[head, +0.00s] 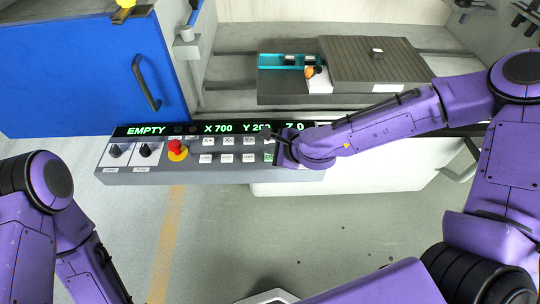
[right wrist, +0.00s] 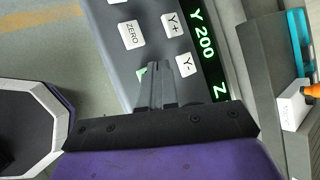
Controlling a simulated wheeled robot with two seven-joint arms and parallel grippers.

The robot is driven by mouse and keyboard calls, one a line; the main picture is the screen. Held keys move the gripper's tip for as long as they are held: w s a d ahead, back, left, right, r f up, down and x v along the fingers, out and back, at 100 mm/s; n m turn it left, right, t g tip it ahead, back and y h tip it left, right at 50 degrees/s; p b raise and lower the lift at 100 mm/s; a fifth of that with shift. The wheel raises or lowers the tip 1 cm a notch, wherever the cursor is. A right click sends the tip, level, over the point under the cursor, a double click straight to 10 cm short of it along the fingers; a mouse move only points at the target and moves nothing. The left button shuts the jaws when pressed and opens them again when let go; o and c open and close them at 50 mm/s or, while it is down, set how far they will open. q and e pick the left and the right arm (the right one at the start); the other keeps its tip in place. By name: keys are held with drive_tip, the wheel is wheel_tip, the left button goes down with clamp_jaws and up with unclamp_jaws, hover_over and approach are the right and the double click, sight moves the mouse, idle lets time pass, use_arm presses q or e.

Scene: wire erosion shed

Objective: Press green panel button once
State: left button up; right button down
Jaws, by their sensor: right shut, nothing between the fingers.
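The grey control panel (head: 225,178) runs across the middle of the head view and also shows in the right wrist view (right wrist: 111,50). In the right wrist view a sliver of the green button (right wrist: 141,75) shows beside my right fingertips (right wrist: 156,67), which are shut and empty. The fingers are over or right beside the button; I cannot tell whether they touch it. My left arm is at lower left, its gripper out of view.
A red emergency knob (head: 177,149) and two black dials (head: 130,151) sit on the panel's left part. White keys (head: 228,141) lie left of my right gripper. Behind are a blue door (head: 80,70) and a grey slatted block (head: 370,60). Floor in front is clear.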

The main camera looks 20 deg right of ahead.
drive_tip(key=shift+f, duration=0.15)
idle(0.5)
drive_tip(key=shift+f+b, duration=0.3)
drive_tip(key=shift+b, duration=0.05)
drive_tip(key=shift+f+b, duration=0.3)
drive_tip(key=shift+f, duration=0.05)
idle(0.5)
drive_tip(key=shift+r, duration=0.1)
drive_tip(key=shift+r+p, duration=0.75)
drive_tip(key=shift+p, duration=0.05)
wheel_tip(320, 180, up, 5)
drive_tip(key=p, duration=0.5)
